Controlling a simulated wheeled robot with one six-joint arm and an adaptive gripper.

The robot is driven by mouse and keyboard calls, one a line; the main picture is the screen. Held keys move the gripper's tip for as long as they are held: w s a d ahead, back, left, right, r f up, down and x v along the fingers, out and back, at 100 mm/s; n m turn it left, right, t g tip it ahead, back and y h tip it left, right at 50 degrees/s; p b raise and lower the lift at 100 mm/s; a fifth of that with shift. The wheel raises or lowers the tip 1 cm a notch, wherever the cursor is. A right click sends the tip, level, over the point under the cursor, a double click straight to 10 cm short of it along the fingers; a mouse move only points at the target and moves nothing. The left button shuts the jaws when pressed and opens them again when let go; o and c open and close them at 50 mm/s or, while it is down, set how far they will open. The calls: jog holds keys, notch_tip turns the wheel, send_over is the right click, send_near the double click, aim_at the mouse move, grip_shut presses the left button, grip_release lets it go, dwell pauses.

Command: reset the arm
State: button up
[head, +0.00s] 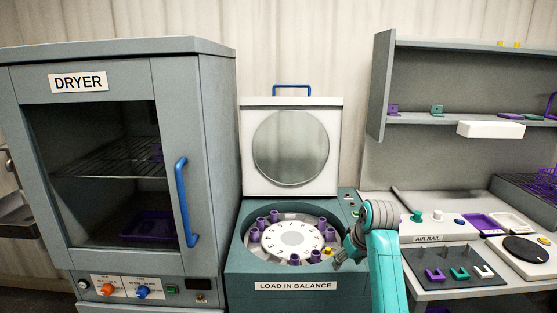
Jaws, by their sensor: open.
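My teal arm (385,270) rises from the bottom edge, right of centre. My gripper (344,254) is the dark end beside the arm, over the right rim of the centrifuge (245,262). It is small and partly merged with the arm links in this view. It is open and I see nothing held in it. The centrifuge lid (255,186) stands raised. Its numbered rotor (292,238) carries several purple holders and a yellow piece around the ring. The arm hides part of the centrifuge's right side.
The dryer (212,150) stands left, its door (165,85) shut, with a blue handle (183,200). At right are a shelf (430,121) with small parts, the air rail (428,239), a dark block of clips (455,274) and a round black plate (525,249).

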jog(key=s+f+t, duration=0.1)
jog(key=s+f, duration=0.3)
jog(key=f, duration=0.8)
jog(key=s+a+f+m+t+h, duration=0.1)
jog(key=s+f+t, duration=0.1)
jog(key=s+f, duration=0.85)
jog(key=s+f+m+t, duration=0.1)
jog(key=s+f+t, duration=0.1)
jog(key=s+f, duration=0.8)
jog(key=s+r+m+t, duration=0.1)
jog(key=s+r, duration=0.3)
jog(key=s, duration=0.7)
jog(key=s+r+t, duration=0.1)
jog(key=s+r, duration=0.2)
jog(key=s, duration=0.9)
jog(key=s+r+t, duration=0.3)
jog(key=s+r, duration=1.1)
jog(key=r, duration=0.2)
jog(key=shift+s+a+m, duration=0.15)
jog(key=shift+s+m, duration=0.15)
jog(key=shift+s, duration=0.05)
